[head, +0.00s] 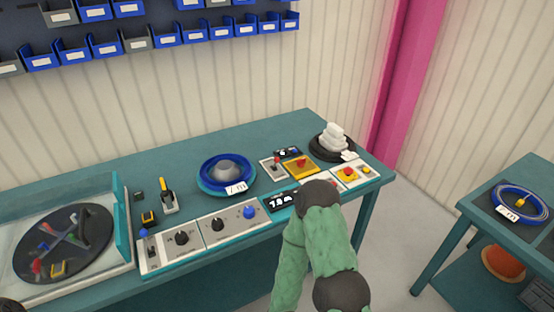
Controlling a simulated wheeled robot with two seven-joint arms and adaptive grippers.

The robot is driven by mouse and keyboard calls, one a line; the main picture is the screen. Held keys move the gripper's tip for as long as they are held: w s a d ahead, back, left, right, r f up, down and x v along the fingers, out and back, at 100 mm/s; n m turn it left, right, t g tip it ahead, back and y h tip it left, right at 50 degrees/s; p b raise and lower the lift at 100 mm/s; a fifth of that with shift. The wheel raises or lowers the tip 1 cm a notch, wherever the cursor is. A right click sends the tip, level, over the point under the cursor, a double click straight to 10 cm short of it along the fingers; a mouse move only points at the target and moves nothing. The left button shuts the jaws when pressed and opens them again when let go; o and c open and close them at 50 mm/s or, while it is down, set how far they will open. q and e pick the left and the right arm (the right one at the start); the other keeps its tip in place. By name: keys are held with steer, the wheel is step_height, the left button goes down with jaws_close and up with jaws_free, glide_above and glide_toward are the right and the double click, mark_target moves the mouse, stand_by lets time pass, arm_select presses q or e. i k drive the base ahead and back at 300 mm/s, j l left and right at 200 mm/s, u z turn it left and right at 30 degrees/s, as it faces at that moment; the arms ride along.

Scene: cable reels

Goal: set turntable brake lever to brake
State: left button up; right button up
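A lever with a yellow and black handle (165,188) stands on a light base on the teal bench, right of the guarded dark turntable disc (64,243). A smaller lever with a red knob (275,162) sits on a grey plate farther right, beside a blue reel. I cannot read which lever is marked as the brake, nor its set position. My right arm, in a green sleeve, reaches over the bench front from the bottom; its gripper is hidden behind the arm. My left gripper does not show.
A control panel with black knobs (182,238) and a blue knob (250,212) runs along the bench front. The blue reel (227,174) lies mid-bench. White pieces (332,138) are stacked at the right end. A second table (520,235) stands at right, with floor between.

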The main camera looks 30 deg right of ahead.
mark_target(276, 159)
steer(key=l+u, duration=0.45)
steer(key=l, duration=1.25)
